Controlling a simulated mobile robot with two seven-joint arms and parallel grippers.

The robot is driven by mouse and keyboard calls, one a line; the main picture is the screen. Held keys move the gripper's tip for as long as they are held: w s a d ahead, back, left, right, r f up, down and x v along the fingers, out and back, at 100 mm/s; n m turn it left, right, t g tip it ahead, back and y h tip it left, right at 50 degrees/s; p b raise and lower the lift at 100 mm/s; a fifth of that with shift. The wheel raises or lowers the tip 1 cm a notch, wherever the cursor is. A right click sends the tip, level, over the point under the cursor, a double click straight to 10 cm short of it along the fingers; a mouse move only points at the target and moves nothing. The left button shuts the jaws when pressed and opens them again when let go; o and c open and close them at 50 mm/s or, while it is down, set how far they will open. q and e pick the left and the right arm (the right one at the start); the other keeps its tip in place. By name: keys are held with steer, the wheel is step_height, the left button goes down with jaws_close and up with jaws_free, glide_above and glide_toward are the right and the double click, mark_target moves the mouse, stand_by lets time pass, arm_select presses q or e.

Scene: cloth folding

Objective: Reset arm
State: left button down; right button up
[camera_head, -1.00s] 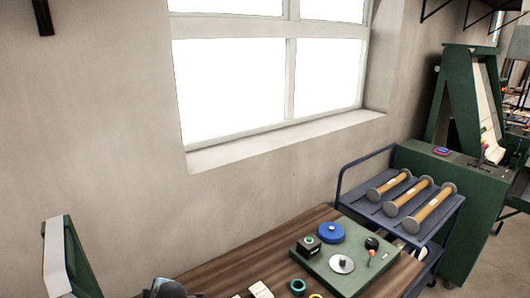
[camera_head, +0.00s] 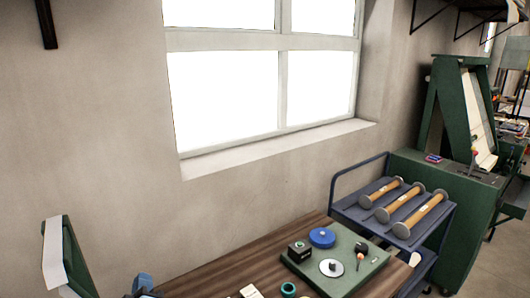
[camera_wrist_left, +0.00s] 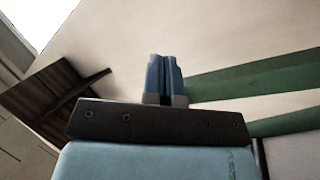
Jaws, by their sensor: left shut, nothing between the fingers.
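My left gripper (camera_head: 142,284) shows at the bottom edge of the head view, left of the wooden table's visible top. In the left wrist view its two blue fingers (camera_wrist_left: 164,80) are pressed together with nothing between them. Pale wall and green bars lie behind the fingers there. My right gripper is in neither view. No cloth is visible.
The wooden table (camera_head: 230,262) bears a green board (camera_head: 318,278) with a blue disc (camera_head: 322,237) and small parts. A blue cart (camera_head: 357,213) with wooden-handled rollers stands behind, next to a green machine (camera_head: 462,205). A green frame (camera_head: 70,255) stands at left.

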arm_select(q)
steer(key=s+d+f+m+g+h, duration=0.3)
steer(key=s+d+m+g+h, duration=0.4)
steer(key=s+d+m+h, duration=0.6)
steer(key=s+a+f+m+g+y, duration=0.1)
steer(key=s+a+f+g+y, duration=0.3)
steer(key=s, duration=0.5)
steer(key=s+a+f+m+g+y, duration=0.1)
steer(key=s+a+f+g+y, duration=0.2)
steer(key=s+a+g, duration=0.5)
steer(key=w+d+f+t+h, duration=0.1)
steer(key=w+d+f+t, duration=0.1)
steer(key=f+t, duration=0.3)
steer(key=w+d+f+t+h, duration=0.1)
steer(key=w+d+f+t, duration=0.1)
steer(key=d+f+t, duration=0.3)
step_height(320, 180, down, 4)
steer(key=shift+d+f+h, duration=0.2)
steer(key=shift+f+h, duration=0.05)
steer(key=shift+h, duration=0.15)
steer(key=shift+a, duration=0.1)
